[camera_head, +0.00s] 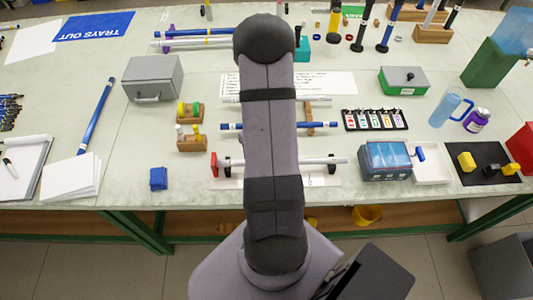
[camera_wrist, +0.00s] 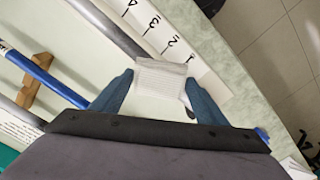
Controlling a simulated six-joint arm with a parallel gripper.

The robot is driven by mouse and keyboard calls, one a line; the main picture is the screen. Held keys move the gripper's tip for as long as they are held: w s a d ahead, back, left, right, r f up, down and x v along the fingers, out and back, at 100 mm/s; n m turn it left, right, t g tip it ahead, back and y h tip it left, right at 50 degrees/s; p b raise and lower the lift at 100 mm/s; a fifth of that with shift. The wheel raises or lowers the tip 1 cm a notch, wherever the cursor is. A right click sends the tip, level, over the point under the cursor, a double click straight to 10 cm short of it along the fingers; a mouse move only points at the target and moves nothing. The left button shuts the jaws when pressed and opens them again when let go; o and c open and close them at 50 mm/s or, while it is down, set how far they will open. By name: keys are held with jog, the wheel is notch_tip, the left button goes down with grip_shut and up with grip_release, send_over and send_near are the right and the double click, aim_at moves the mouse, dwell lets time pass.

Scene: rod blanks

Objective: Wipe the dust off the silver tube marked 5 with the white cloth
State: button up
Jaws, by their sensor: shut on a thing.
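My gripper (camera_wrist: 160,78) is shut on the white cloth (camera_wrist: 160,90), a pale folded pad between its two blue fingertips. A silver tube (camera_wrist: 112,30) runs from the top of the wrist view to the cloth, which hides part of it. I cannot tell if they touch. In the head view this front silver tube (camera_head: 325,160) lies between a red end piece (camera_head: 213,165) and a dark support, with my arm across its middle. A white strip with black numerals (camera_wrist: 172,35) lies alongside. I cannot read a 5 on the tube, nor make out dust.
A blue tube (camera_wrist: 42,75) lies parallel behind, on a wooden rest (camera_wrist: 38,90). Another silver tube (camera_head: 318,99) lies farther back. A dark blue-topped box (camera_head: 386,160) and a white tray (camera_head: 433,163) stand at right. The table's front left is mostly clear around a blue cloth (camera_head: 158,179).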

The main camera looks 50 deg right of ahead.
aim_at(302, 160)
jog(key=shift+s+d+b, duration=0.5)
jog(key=shift+s+d, duration=4.35)
jog(key=shift+w+a+b, duration=0.3)
jog(key=shift+w+a, duration=4.6)
jog(key=shift+s+d+p, duration=0.35)
jog(key=shift+s+d, duration=4.55)
jog(key=shift+s, duration=0.05)
jog(key=shift+w+a+r+p, duration=0.1)
jog(key=shift+w+a+p, duration=0.45)
jog(key=shift+w+a, duration=4.5)
notch_tip(302, 160, up, 8)
jog(key=p, duration=0.6)
jog(key=shift+d, duration=0.1)
